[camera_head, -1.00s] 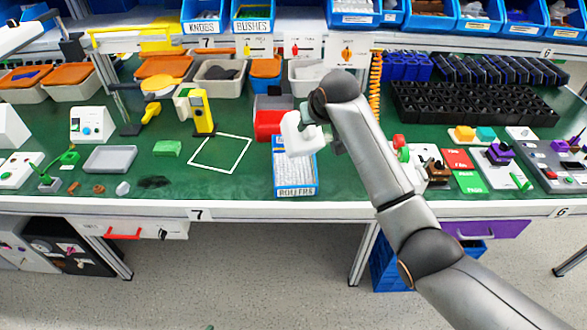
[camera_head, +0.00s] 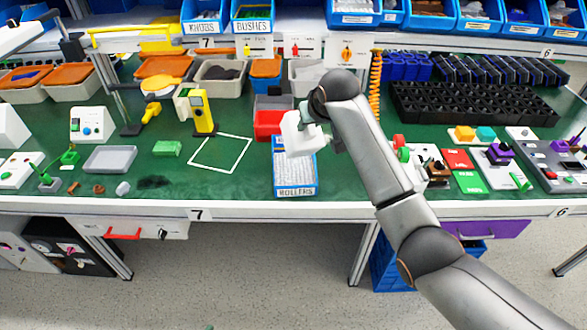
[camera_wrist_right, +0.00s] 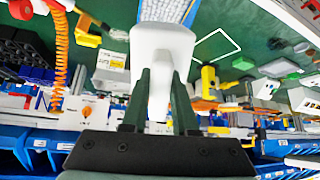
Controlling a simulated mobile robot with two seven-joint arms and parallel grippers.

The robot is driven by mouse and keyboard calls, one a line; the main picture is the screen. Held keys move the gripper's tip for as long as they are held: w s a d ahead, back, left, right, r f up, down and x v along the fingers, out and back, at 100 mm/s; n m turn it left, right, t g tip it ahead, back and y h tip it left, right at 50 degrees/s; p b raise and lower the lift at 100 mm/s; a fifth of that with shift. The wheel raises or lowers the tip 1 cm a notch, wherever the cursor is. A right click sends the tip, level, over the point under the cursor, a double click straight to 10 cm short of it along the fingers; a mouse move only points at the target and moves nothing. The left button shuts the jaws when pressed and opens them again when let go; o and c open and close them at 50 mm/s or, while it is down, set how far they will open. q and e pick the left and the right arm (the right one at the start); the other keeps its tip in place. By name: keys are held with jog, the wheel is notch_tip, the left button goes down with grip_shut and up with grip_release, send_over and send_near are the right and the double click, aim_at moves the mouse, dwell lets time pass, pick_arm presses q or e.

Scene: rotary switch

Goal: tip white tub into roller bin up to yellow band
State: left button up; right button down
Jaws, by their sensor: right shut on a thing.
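The white tub (camera_head: 299,140) is held by my right gripper (camera_head: 312,113) over the far part of the roller bin. It looks tilted. In the right wrist view the tub (camera_wrist_right: 160,42) sits between the two dark fingers (camera_wrist_right: 160,95), which are shut on it. The roller bin (camera_head: 296,191) is a blue box labelled ROLLERS at the table's front edge, with pale contents showing. Its far part is hidden by the tub. The bin (camera_wrist_right: 166,10) also shows behind the tub in the right wrist view. I cannot make out a yellow band. My left gripper is not in view.
A red bin (camera_head: 268,122) stands just behind and left of the roller bin. A white square outline (camera_head: 221,153) on the green mat is empty. A yellow device (camera_head: 202,112) stands behind it. A black rack (camera_head: 470,103) lies at the right.

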jog(key=shift+w+r, duration=0.1)
jog(key=shift+r, duration=0.1)
dwell(0.3)
jog(key=shift+w+a+r+g, duration=0.15)
jog(key=shift+w+r+g, duration=0.15)
jog(key=shift+r+g, duration=0.15)
jog(key=shift+r, duration=0.1)
dwell(1.3)
jog(key=shift+w+a+r+g+h, duration=0.15)
jog(key=shift+w+r+g+h, duration=0.15)
jog(key=shift+w+r+g, duration=0.15)
jog(key=shift+w+r, duration=0.1)
dwell(1.0)
jog(key=shift+w+a+r, duration=0.1)
jog(key=shift+w+r, duration=0.05)
dwell(0.4)
jog(key=shift+r+g, duration=0.1)
jog(key=shift+g, duration=0.2)
dwell(0.3)
